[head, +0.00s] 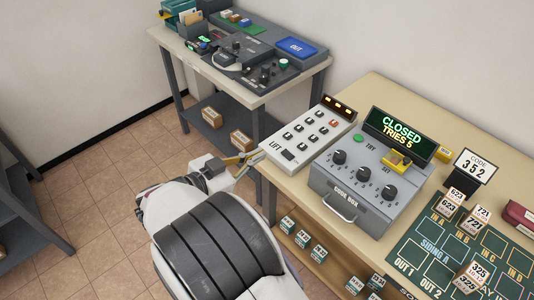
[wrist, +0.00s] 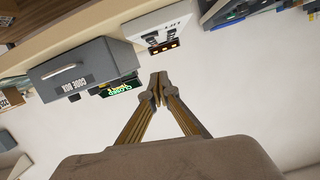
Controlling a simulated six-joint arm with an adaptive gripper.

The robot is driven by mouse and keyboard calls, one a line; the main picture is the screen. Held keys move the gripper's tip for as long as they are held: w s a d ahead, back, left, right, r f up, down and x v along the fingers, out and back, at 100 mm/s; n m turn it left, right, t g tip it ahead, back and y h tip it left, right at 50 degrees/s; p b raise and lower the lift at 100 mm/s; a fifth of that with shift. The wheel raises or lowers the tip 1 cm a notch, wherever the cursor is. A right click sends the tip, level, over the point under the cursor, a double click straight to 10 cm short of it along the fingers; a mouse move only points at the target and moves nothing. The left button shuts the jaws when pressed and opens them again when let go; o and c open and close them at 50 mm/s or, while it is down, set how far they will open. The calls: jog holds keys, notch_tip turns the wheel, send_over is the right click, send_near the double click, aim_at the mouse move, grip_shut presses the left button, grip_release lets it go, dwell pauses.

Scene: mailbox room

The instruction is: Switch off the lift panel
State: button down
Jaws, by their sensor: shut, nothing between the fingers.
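The lift panel (head: 308,134) is a pale box marked LIFT on the near-left part of the long wooden table. It carries several dark-framed buttons, one reddish button (head: 334,123) and a dark switch (head: 288,154) near its front end. Amber lamps (head: 341,104) glow on its dark rear strip. In the wrist view the lift panel (wrist: 158,22) appears upside down, beyond the fingers, with the lamps lit. My gripper (head: 254,157) is just left of the panel's front end, apart from it as far as I can see. Its fingertips (wrist: 158,80) are together and empty.
The grey code box (head: 365,185) stands right of the panel; its display (head: 400,133) reads CLOSED, TRIES 5. A second table (head: 250,85) with devices stands behind left.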

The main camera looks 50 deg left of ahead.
send_over(279, 159)
jog(key=shift+w+d+f, duration=0.1)
jog(key=shift+d+f, duration=0.1)
jog(key=shift+f, duration=0.4)
jog(key=shift+d+f, duration=0.15)
jog(key=shift+f, duration=0.45)
notch_tip(279, 159, down, 2)
jog(key=shift+a, duration=0.15)
jog(key=shift+a+f, duration=0.1)
jog(key=shift+f, duration=0.85)
jog(key=shift+a+f, duration=0.1)
jog(key=shift+f, duration=0.2)
